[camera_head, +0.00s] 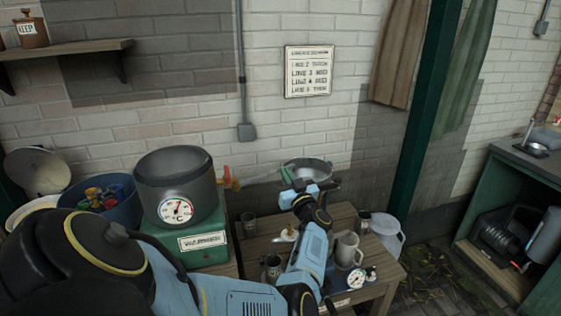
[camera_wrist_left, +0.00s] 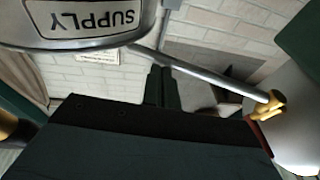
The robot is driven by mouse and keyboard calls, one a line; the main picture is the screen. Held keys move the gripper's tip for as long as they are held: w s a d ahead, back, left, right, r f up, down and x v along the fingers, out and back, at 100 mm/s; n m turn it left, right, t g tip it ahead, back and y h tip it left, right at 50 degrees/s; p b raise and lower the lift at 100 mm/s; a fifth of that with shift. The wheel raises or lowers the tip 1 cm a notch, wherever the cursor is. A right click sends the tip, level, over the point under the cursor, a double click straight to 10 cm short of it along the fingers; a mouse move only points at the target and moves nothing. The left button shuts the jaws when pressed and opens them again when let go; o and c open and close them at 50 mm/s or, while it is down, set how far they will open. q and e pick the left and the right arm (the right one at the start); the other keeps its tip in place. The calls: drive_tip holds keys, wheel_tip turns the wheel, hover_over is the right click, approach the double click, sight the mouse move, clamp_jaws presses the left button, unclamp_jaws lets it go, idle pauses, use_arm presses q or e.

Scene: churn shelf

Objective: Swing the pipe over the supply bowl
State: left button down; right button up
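The grey supply bowl (camera_head: 318,166) stands near the wall, right of the pot; its SUPPLY label shows upside down in the left wrist view (camera_wrist_left: 85,20). The thin grey pipe (camera_head: 262,177) runs from the brass fitting by the pot toward the bowl. In the left wrist view the pipe (camera_wrist_left: 205,73) crosses just past my fingertips. My left gripper (camera_head: 288,176) is beside the pipe near the bowl; its dark fingers (camera_wrist_left: 162,86) lie close together with nothing visible between them. I cannot tell whether they touch the pipe. My right gripper is out of view.
A dark pot (camera_head: 178,190) with a dial stands on a green box (camera_head: 190,246). A blue tub (camera_head: 105,205) with coloured items is left of it. A wooden table (camera_head: 386,272) holds a mug (camera_head: 347,250) and small items below my left arm. A green post (camera_head: 418,130) rises at right.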

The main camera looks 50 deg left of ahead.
use_arm(q)
drive_tip(key=shift+a+r, duration=0.1)
drive_tip(key=shift+r, duration=0.05)
drive_tip(key=d+p, duration=0.2)
drive_tip(key=d, duration=1.1)
drive_tip(key=shift+s+d+f, duration=0.2)
drive_tip(key=shift+s+f, duration=0.1)
drive_tip(key=shift+s, duration=0.05)
